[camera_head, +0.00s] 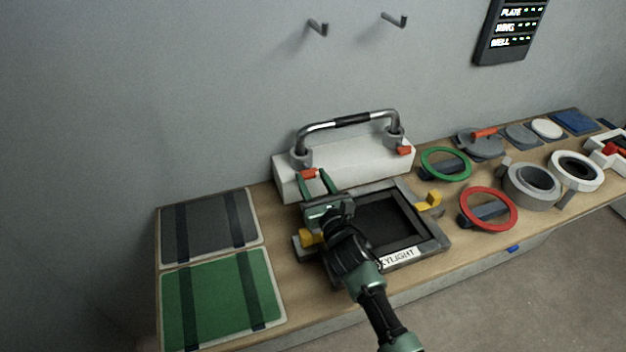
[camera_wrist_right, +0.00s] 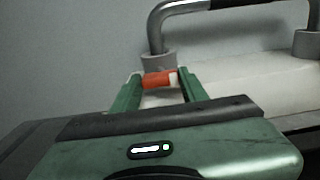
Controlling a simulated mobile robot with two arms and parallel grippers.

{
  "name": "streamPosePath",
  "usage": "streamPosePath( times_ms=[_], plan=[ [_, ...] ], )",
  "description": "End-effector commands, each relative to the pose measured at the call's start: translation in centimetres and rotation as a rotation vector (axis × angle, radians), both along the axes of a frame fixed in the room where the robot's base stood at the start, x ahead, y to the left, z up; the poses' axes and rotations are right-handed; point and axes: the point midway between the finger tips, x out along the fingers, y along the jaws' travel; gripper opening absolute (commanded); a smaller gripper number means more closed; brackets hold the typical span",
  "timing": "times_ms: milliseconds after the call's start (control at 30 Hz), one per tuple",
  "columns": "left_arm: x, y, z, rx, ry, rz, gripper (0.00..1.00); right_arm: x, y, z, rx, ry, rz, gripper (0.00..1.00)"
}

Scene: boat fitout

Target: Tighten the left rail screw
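A silver rail (camera_head: 352,121) with a black grip stands on a white block (camera_head: 345,160) at the back of the bench. Its left foot bears the left rail screw (camera_head: 308,174), an orange-red knob, also in the right wrist view (camera_wrist_right: 160,79). A second red screw (camera_head: 404,151) is at the right foot. My right gripper (camera_head: 312,179) is at the left screw. Its green fingers (camera_wrist_right: 159,88) stand apart, one on each side of the knob; I see no clear grip on it. Whether the fingertips touch it is hard to tell. My left gripper is not in view.
A dark skylight frame (camera_head: 432,238) with yellow clips lies under my right arm. Green (camera_head: 222,300) and grey (camera_head: 208,228) panels lie at left. Green (camera_head: 446,163) and red (camera_head: 488,208) rings and other round parts stand at right. Wall hooks (camera_head: 318,28) are above.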

Motion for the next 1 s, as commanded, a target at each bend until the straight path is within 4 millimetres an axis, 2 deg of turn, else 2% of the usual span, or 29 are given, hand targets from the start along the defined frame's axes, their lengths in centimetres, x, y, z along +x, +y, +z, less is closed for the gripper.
streamPosePath(
  times_ms=[367, 1000],
  plan=[
    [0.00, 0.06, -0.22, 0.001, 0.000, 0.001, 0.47, -0.02, -0.02, -0.09, 0.068, 0.022, 0.000, 0.03],
    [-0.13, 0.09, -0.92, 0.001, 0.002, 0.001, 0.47, -0.01, -0.08, -0.10, 0.484, 0.158, 0.000, 0.03]
  ],
)
